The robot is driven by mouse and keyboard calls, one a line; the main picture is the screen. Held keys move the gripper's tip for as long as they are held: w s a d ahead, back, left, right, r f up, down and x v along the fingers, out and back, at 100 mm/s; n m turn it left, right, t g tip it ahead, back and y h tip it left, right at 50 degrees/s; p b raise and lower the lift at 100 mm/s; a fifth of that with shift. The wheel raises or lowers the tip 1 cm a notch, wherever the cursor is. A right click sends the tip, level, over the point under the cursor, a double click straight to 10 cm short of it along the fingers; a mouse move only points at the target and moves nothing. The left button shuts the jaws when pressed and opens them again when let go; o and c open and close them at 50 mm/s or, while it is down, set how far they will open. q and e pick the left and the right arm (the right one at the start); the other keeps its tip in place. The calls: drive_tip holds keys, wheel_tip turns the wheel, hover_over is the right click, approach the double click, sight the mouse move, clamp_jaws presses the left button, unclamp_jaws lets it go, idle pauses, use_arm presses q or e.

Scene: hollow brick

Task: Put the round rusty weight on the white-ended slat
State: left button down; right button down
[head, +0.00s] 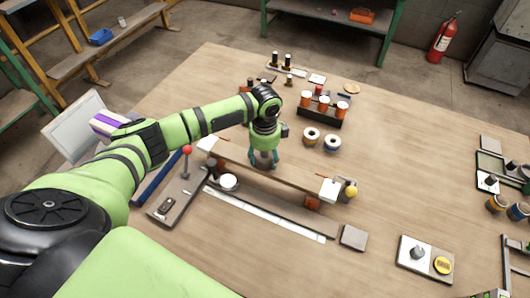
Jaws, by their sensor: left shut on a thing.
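The white-ended slat (295,178) is a long brown board that slopes across the picture from upper left to lower right, with a white end (329,190) at the right and another (207,145) at the left. Reddish brick pieces (312,202) show beneath it. My left gripper (263,164) points down over the middle of the slat, its teal fingers shut on a small dark brownish thing. This looks like the round rusty weight, but the fingers hide most of it. I cannot tell whether it touches the slat. My right gripper is not in view.
A red-knobbed lever (187,150) stands left of the slat and a yellow ball (351,191) by its right end.

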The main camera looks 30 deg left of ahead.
use_arm(q)
drive_tip(key=shift+w, duration=0.1)
drive_tip(key=shift+c, duration=1.9)
unclamp_jaws()
drive_tip(key=shift+s, duration=0.2)
wheel_tip(320, 180, up, 11)
drive_tip(key=shift+w+f+b, duration=0.1)
drive_tip(key=shift+b, duration=1.05)
drive_tip(key=shift+r, duration=0.75)
